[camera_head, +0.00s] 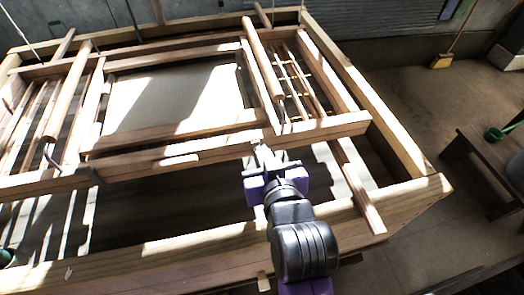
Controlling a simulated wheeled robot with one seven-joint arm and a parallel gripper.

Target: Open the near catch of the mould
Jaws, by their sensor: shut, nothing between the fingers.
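The mould (150,160) is a wooden frame with a pale screen (170,98) in its middle, hanging over a larger timber vat frame. My gripper (261,155) is shut and empty at the near rail of the mould, close to its right part. A thin grey metal hook (284,122) shows on the near rail just above and right of my fingertips. A similar hook (48,155) shows at the left. I cannot tell which fitting is the near catch, or whether my fingers touch it; my gripper may hide part of it.
The vat's near beam (200,245) runs below my arm, and its right beam (365,95) slopes along the right. A dark wooden bench (488,160) with a green item stands at the right. A broom (443,61) leans at the back wall.

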